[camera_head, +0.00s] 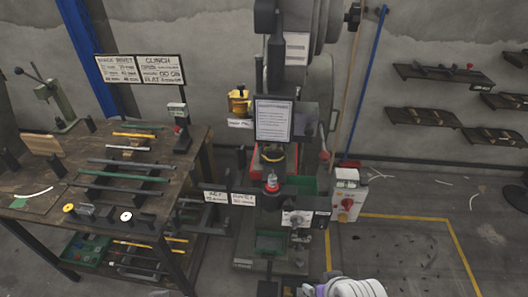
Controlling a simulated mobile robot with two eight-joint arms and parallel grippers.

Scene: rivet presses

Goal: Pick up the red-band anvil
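A small domed piece with a red band (272,183) stands upright on the press in the middle of the view, below a hanging printed sheet. It looks like the red-band anvil, but it is small in the picture. A white and purple part of my arm (352,288) shows at the bottom edge, right of the middle. Dark and grey parts beside it at the bottom edge may belong to my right gripper; they are cut off, and I cannot see whether its fingers are open. They are well below the red-banded piece. My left gripper is not in view.
A wooden workbench (40,228) at left carries bars, a yellow-ended piece (68,208) and a white-ended piece (126,216). A control box with a red knob (346,205) stands right of the press. Wall shelves (443,74) hang at right, above open floor.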

